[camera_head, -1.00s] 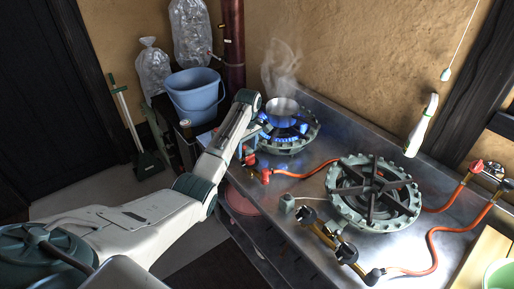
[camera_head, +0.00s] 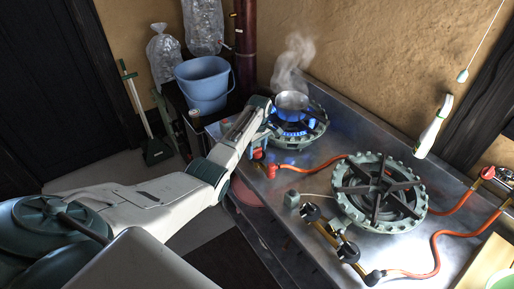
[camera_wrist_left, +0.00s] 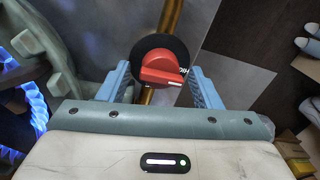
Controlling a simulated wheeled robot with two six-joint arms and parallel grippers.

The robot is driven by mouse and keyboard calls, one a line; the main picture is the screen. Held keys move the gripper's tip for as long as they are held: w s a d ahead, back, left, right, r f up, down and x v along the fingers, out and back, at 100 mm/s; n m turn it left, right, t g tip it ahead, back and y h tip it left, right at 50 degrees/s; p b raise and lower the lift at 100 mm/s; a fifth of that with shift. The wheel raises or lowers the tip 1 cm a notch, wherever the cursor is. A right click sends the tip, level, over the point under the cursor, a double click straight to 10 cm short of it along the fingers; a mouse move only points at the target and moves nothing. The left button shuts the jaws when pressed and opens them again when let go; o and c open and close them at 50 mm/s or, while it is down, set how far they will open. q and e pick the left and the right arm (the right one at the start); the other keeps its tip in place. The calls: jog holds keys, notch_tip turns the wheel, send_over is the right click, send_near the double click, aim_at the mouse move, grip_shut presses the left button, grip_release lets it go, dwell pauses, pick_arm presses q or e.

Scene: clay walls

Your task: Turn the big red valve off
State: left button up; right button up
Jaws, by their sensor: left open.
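The red valve knob (camera_wrist_left: 160,68) sits on a round black disc on a brass pipe (camera_wrist_left: 172,20) in the left wrist view. My left gripper (camera_wrist_left: 163,82) is open, with one blue finger on each side of the knob; I cannot tell whether they touch it. In the head view my left gripper (camera_head: 262,140) points down at the front edge of the steel counter, beside the lit burner. A red part (camera_head: 258,154) shows beside it, mostly hidden by the gripper. My right gripper is not in view.
A small steaming pot (camera_head: 291,104) stands on the lit burner (camera_head: 316,133), with blue flames close to my gripper. An unlit burner (camera_head: 378,194) and orange hoses (camera_head: 434,255) lie to the right. A blue bucket (camera_head: 203,86) stands behind my arm.

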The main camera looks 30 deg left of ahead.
pick_arm(q)
jog(key=c, duration=0.9)
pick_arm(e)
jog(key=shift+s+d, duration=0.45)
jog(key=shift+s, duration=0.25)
